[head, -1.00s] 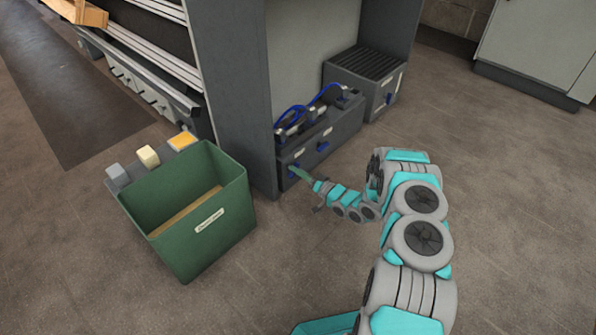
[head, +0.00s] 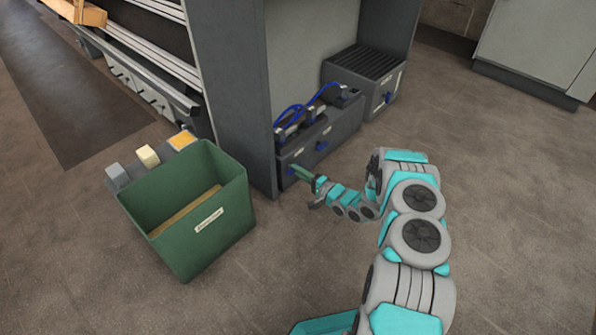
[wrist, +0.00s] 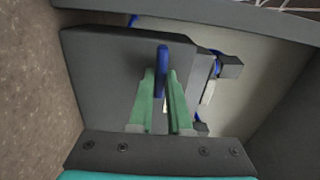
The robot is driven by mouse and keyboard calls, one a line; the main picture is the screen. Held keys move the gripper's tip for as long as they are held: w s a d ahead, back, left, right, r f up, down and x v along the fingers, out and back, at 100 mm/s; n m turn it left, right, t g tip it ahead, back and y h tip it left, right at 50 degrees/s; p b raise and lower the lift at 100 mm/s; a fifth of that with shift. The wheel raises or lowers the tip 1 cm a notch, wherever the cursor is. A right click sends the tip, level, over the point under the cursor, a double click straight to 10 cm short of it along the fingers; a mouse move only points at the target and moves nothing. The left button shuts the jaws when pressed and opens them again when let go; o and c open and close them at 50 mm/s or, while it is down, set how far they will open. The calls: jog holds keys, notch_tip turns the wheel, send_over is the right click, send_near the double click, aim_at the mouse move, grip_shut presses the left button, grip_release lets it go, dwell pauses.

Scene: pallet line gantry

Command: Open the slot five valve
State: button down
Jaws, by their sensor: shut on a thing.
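A blue valve handle (wrist: 163,62) stands on the front of a dark grey valve block (wrist: 105,60). In the wrist view it lies between the two green fingers of my gripper (wrist: 162,92), which is shut on it. In the head view my gripper (head: 301,173) reaches the left end of the low valve block (head: 306,158), and the handle there is mostly hidden by the fingers. A second blue handle (head: 321,146) sits farther right on the same block front. The labels are too small to read, so I cannot confirm the slot number.
Blue hoses (head: 293,109) run over the top of the block. A ribbed grey unit (head: 365,68) with its own blue handle stands behind it, to the right. A grey cabinet post (head: 243,95) and a green bin (head: 202,230) stand to the left. Floor at right is open.

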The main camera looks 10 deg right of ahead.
jog(key=shift+m, duration=0.3)
jog(key=shift+d, duration=0.1)
jog(key=c, duration=0.9)
grip_release()
jog(key=shift+o, duration=0.2)
jog(key=v, duration=0.7)
jog(key=shift+s, duration=0.3)
jog(key=shift+d, duration=0.15)
